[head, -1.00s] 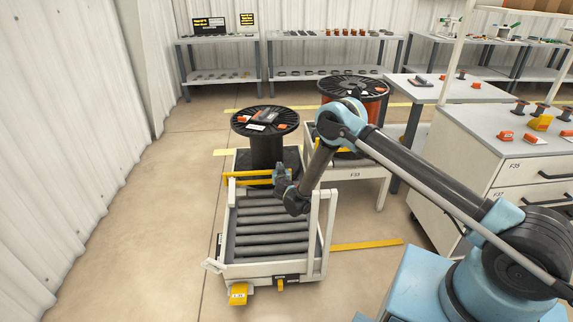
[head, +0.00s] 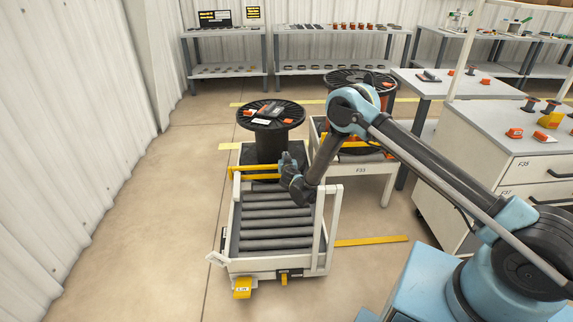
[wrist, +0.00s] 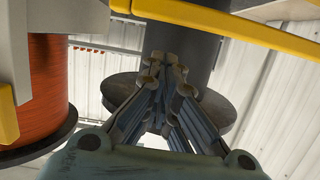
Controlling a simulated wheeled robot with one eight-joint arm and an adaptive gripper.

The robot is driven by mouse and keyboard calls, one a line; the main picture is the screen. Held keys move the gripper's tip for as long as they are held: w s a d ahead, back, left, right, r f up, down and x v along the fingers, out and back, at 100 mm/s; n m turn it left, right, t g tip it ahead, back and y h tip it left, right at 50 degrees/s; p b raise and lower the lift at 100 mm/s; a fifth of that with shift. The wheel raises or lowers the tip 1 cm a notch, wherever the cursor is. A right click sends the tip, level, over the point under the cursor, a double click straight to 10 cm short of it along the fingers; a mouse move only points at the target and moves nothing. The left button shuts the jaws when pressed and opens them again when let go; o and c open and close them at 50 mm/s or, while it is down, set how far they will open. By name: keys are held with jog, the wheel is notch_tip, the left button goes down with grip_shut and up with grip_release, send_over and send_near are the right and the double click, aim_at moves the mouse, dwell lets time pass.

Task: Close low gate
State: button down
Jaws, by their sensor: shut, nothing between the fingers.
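Low yellow bars (head: 253,177) cross the far end of the roller cart (head: 238,225), in front of the black spool (head: 270,116). They look like the low gate, but I cannot tell whether it is open or shut. My gripper (head: 288,160) is shut and empty, by the right end of these bars in the head view; contact cannot be told. In the wrist view my gripper's fingers (wrist: 170,72) are together, in front of the dark spool's core and flange (wrist: 215,108). A yellow bar (wrist: 230,25) runs across the top there, above the fingertips.
A stand marked F33 (head: 362,170) holds an orange-wound spool (head: 385,98), close right of my gripper; orange winding also fills the wrist view's left (wrist: 48,85). White posts (head: 334,225) rise on the cart's right. Floor left of the cart is clear.

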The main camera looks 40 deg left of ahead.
notch_tip(320, 180, up, 7)
dwell(0.4)
